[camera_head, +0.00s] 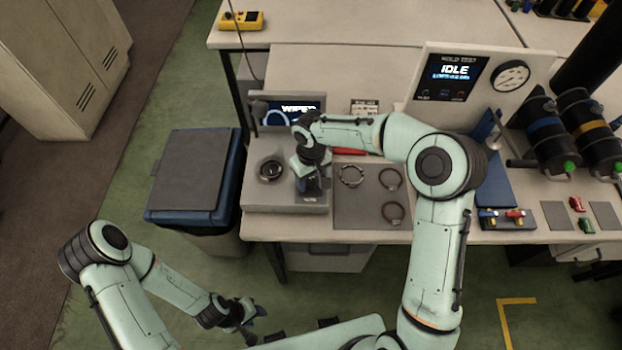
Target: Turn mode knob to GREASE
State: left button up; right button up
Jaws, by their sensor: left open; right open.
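The grey machine (256,203) on the left of the bench has a dark screen (290,112) whose visible letters read "WIPE", with a possible further letter. A round black fitting (270,171) sits on the left of its top. My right gripper (311,188) is over the right of the machine, pointing down, and is open. I cannot make out the mode knob; my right gripper and wrist cover that part of the machine, and I cannot tell whether the fingers touch anything. My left gripper (250,334) is open and empty, low in front of the bench.
A grey mat (364,211) right of the machine holds several rings. A hold-test panel (464,79) reading "IDLE", with a gauge, stands behind my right arm. Two black cylinders (549,133) (590,125) lie at right. A blue bin (190,170) stands left of the bench.

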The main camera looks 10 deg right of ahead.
jog(key=shift+f, duration=0.45)
jog(key=shift+c, duration=0.3)
grip_shut()
jog(key=c, duration=1)
grip_release()
